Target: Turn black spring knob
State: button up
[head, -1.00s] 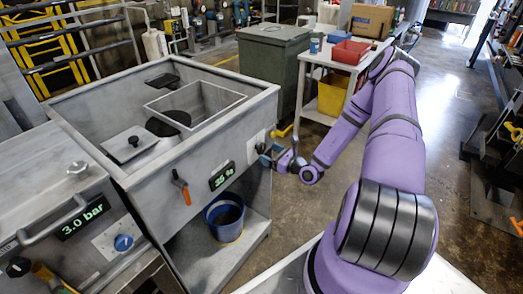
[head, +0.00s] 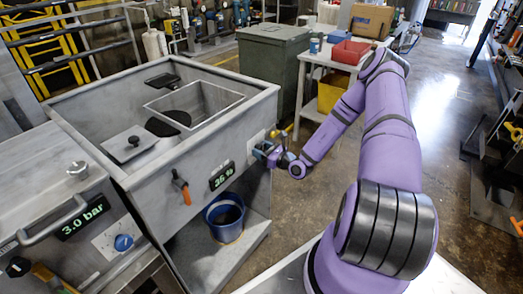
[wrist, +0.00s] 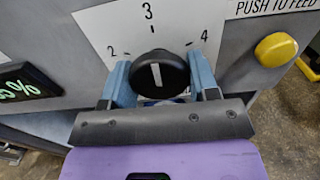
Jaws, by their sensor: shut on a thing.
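The black spring knob (wrist: 158,75) sits on the front panel of the grey machine, over a white dial plate (wrist: 113,22) marked 2, 3 and 4. Its white line points roughly up, towards the 3. My gripper (wrist: 160,82) has its blue fingers on either side of the knob and is shut on it. In the head view my gripper (head: 270,152) is at the right end of the machine's front panel, and the knob is hidden there. A display (head: 222,176) left of the knob reads about 36 %.
A yellow button (wrist: 275,47) under a "PUSH TO FEED" label is right of the knob. An orange-handled lever (head: 181,188) is on the panel further left. A blue bucket (head: 224,215) stands on the shelf below.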

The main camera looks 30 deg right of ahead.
jog(key=shift+m, duration=0.3)
jog(key=m, duration=0.4)
jog(key=shift+a+m, duration=0.1)
jog(key=shift+m, duration=2)
jog(key=o, duration=0.9)
jog(key=shift+s, duration=0.1)
jog(key=v, duration=1)
jog(key=shift+s+r, duration=0.1)
jog(key=shift+s, duration=0.25)
